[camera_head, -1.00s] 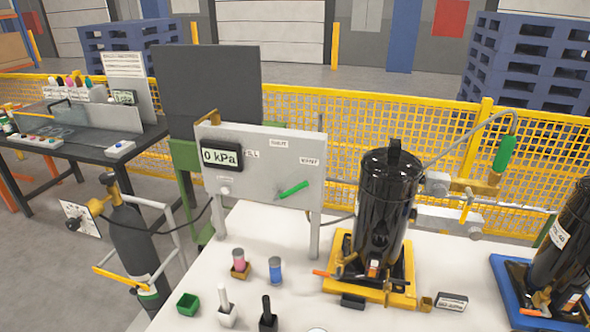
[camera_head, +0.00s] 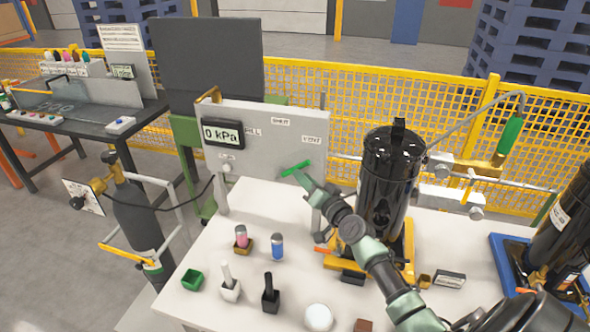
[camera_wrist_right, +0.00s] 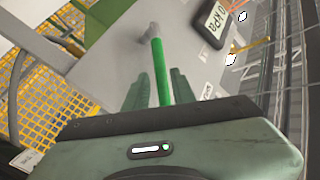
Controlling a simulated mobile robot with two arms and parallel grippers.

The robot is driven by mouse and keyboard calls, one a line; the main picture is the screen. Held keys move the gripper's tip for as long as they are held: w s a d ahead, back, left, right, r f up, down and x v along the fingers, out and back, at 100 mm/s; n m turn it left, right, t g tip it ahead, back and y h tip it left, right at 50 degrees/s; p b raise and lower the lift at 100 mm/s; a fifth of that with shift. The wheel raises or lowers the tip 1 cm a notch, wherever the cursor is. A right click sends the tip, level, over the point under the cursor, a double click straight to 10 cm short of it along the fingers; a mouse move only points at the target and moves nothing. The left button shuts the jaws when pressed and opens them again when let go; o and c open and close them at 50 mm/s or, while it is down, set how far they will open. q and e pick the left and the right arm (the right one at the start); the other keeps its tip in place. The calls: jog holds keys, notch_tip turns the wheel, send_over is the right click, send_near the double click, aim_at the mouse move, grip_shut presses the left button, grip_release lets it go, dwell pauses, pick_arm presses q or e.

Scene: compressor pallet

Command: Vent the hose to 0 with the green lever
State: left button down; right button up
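The green lever (camera_head: 295,168) sits on the upright grey panel (camera_head: 265,148) and slants up to the right, below the VENT label (camera_head: 313,140). The panel's display (camera_head: 221,134) reads 0 kPa. My right gripper (camera_head: 304,180) is at the lever in the head view. In the right wrist view the lever (camera_wrist_right: 161,72) runs between the two fingers (camera_wrist_right: 160,90) of my right gripper, with a visible gap on each side. The fingers are open around it. My left gripper is not in view.
Small bottles, a green box (camera_head: 193,280) and brushes stand on the white table (camera_head: 215,245) at front. A gas cylinder (camera_head: 137,217) stands left of the table.

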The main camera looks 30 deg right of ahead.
jog(key=w, duration=0.5)
jog(key=shift+w+d+b, duration=0.1)
jog(key=shift+w+b, duration=0.15)
jog(key=shift+b, duration=0.1)
grip_shut()
jog(key=shift+f, duration=0.1)
dwell(1.0)
